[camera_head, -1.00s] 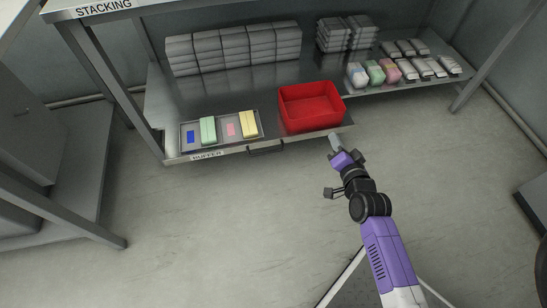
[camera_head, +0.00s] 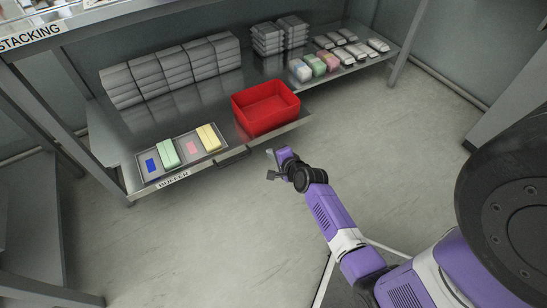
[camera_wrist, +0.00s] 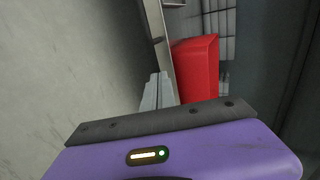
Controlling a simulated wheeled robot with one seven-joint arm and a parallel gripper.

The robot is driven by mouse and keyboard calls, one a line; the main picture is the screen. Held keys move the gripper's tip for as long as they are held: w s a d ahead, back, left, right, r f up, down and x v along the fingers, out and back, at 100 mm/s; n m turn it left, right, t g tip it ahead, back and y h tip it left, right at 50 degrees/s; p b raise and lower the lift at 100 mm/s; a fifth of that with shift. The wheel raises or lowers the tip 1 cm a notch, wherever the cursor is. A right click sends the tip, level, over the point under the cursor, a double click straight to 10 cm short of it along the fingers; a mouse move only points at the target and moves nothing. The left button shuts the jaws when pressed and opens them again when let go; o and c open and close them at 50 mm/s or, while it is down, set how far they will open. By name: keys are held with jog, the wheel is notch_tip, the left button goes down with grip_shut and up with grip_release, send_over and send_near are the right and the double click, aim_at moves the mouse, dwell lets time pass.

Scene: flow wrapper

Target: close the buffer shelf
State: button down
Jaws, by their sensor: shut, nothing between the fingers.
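The buffer shelf (camera_head: 218,163) is the low metal shelf with a BUFFER label on its front edge and a dark handle (camera_head: 233,157) near the middle of that edge. Its right front corner stands out ahead of the shelf section to its right. My gripper (camera_head: 271,153) is shut and empty, just in front of the shelf's front edge, right of the handle and below the red bin. I cannot tell whether it touches the edge. In the wrist view the shut fingers (camera_wrist: 157,90) point toward the shelf edge, beside the red bin (camera_wrist: 196,68).
On the shelf stand the red bin (camera_head: 265,106), a grey tray (camera_head: 208,157) with coloured blocks, and stacked grey packs (camera_head: 170,72). More packs (camera_head: 352,46) lie to the right. A rack post (camera_head: 402,45) stands at right. The floor (camera_head: 190,245) in front is clear.

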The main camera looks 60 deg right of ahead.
aim_at(257, 140)
jog(key=b+x, duration=0.2)
jog(key=x, duration=0.2)
jog(key=r+b+x, duration=0.1)
jog(key=x, duration=0.3)
jog(key=shift+w+d+f+b, duration=0.1)
jog(key=shift+w+d+b, duration=0.25)
jog(key=shift+w+b, duration=0.05)
jog(key=shift+w+d, duration=0.25)
jog(key=shift+w, duration=0.1)
